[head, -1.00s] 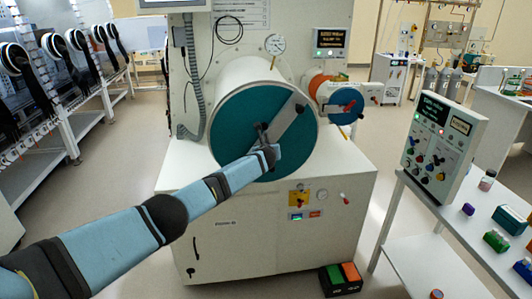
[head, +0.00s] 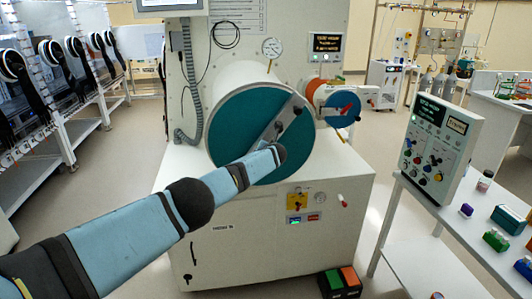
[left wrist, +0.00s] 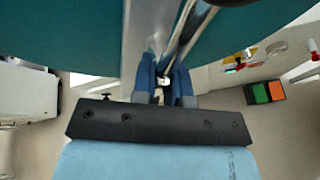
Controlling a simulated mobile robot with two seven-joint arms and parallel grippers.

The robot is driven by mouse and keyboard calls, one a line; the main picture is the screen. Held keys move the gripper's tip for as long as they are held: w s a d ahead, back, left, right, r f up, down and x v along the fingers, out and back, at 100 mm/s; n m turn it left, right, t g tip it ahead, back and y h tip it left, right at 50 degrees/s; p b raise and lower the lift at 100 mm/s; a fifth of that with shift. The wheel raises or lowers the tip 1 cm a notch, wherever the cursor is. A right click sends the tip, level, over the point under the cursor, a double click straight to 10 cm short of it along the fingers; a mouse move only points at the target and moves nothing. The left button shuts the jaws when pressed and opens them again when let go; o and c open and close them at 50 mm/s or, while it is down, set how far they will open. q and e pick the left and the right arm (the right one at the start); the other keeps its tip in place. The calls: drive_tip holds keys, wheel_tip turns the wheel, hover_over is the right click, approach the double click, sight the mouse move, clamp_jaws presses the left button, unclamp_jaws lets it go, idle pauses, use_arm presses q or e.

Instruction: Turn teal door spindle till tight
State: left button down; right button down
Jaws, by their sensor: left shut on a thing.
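The teal round door (head: 232,125) closes the front of the large white cylinder. A grey bar (head: 290,116) crosses it diagonally, with its upper right end near the door's rim. My left gripper (left wrist: 163,85) is at the middle of the door, its two blue-grey fingers shut on a metal handle rod (left wrist: 187,35) of the spindle. The door (left wrist: 75,35) and the grey bar (left wrist: 138,40) fill the top of the left wrist view. My right gripper is not in view.
A smaller orange-banded port with a blue door (head: 343,108) and red handle is right of the teal door. A gauge (head: 272,47) is above. A control panel (head: 436,145) stands on the right-hand table. A green and orange pedal (head: 340,281) is on the floor.

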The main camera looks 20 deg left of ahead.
use_arm(q)
drive_tip(key=shift+f, duration=0.2)
idle(0.3)
drive_tip(key=c, duration=1.2)
unclamp_jaws()
drive_tip(key=shift+o, duration=0.2)
drive_tip(key=shift+r, duration=0.1)
drive_tip(key=shift+s+r+p, duration=0.1)
drive_tip(key=shift+r+p, duration=0.1)
drive_tip(key=shift+p, duration=0.15)
drive_tip(key=p+v, duration=0.4)
drive_tip(key=v, duration=0.9)
drive_tip(key=shift+s+d, duration=0.15)
drive_tip(key=shift+s, duration=0.15)
drive_tip(key=shift+f, duration=0.1)
